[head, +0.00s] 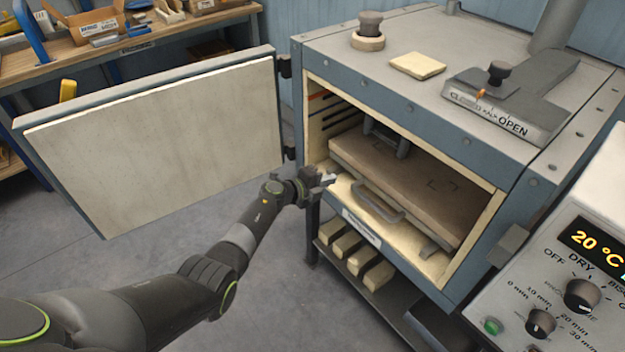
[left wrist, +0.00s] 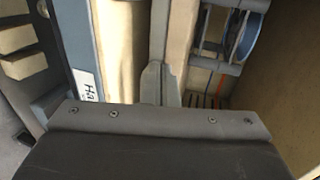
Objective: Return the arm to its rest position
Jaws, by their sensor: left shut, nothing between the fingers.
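My left gripper (head: 325,179) is shut and empty at the left front edge of the dryer's opening, next to the hinge side. My left arm reaches in from the lower left of the head view. The dryer (head: 345,80) is a blue-grey kiln with a pale lining. Its door (head: 160,140) is swung wide open to the left. My right gripper is not in view.
Inside the dryer is a brown shelf slab (head: 405,185), with a grey handle (head: 377,201) in front. A control box (head: 560,240) reading 20 °C stands at right. Pale bricks (head: 346,244) lie on a rack below. A workbench (head: 130,45) stands behind. Open floor lies below the door.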

